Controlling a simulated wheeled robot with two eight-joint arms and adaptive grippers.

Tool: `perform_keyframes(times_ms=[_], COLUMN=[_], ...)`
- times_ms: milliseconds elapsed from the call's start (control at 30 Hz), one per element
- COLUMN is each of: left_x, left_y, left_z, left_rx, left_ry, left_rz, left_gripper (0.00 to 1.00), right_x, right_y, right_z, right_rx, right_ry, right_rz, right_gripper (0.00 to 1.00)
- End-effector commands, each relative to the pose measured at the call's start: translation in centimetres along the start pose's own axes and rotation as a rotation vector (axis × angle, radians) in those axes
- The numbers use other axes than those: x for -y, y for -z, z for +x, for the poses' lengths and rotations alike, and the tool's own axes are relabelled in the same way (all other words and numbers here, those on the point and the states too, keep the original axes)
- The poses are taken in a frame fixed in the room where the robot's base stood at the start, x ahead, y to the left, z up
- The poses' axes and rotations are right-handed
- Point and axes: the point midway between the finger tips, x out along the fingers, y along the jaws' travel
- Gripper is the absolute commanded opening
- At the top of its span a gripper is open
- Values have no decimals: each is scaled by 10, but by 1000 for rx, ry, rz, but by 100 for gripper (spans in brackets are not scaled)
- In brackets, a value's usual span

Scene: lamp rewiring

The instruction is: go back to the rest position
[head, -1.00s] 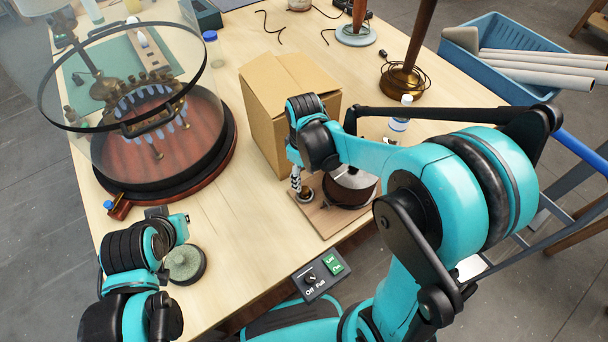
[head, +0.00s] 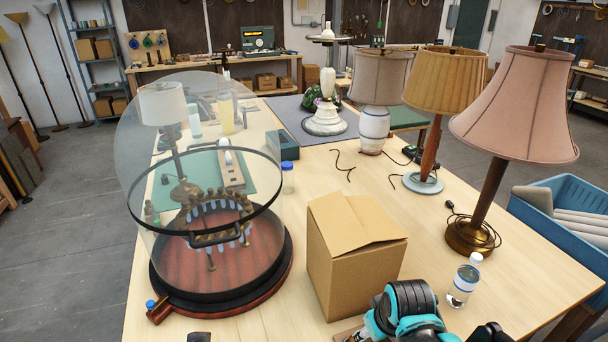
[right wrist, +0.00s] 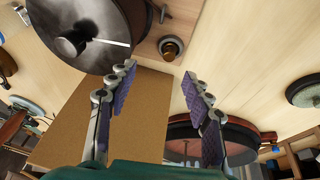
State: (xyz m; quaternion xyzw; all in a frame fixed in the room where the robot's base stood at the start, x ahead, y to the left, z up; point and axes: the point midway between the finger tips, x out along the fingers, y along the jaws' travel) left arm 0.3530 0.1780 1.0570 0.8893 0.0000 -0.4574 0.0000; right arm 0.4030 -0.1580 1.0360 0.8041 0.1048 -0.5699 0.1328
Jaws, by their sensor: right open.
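My right gripper (right wrist: 160,72) is open and empty in the right wrist view, its two purple-padded fingers apart. It hangs over the tabletop, near a wooden board carrying a dark round drum (right wrist: 72,38) and a small brass-coloured fitting (right wrist: 171,47). In the head view only part of my right arm shows at the bottom edge, beside the cardboard box (head: 345,270); its fingers are mostly cut off there. My left gripper is not recognisable in either view.
A glass dome (head: 150,230) on a red-brown base stands left of the box. A water bottle (head: 463,283) stands right of it. Several lamps, including a pink-shaded one (head: 520,105), stand behind. A blue crate (head: 565,225) is at the right edge. The front-left floor is clear.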

Motion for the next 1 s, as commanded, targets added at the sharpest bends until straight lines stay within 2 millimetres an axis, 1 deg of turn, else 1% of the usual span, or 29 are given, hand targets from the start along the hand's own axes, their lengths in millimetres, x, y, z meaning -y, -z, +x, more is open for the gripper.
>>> perform_keyframes(times_ms=[33, 200, 400, 567, 1000], left_x=[0, 0, 0, 0, 0], left_y=[-2, -5, -7, -8, -8], left_z=[3, 7, 10, 11, 11], left_rx=[0, 0, 0, 0, 0], left_ry=[0, 0, 0, 0, 0], left_rz=[0, 0, 0, 0, 0], left_gripper=[0, 0, 0, 0, 0], right_x=[0, -2, -3, -3, -3], right_y=[-9, -29, -45, -49, -49], right_z=[-4, -16, -22, -23, -23], right_rx=[-31, -148, -246, -278, -280], right_ry=[-11, -44, -62, -66, -66], right_rz=[39, 182, 297, 334, 335], right_gripper=[50, 50, 50, 50, 50])
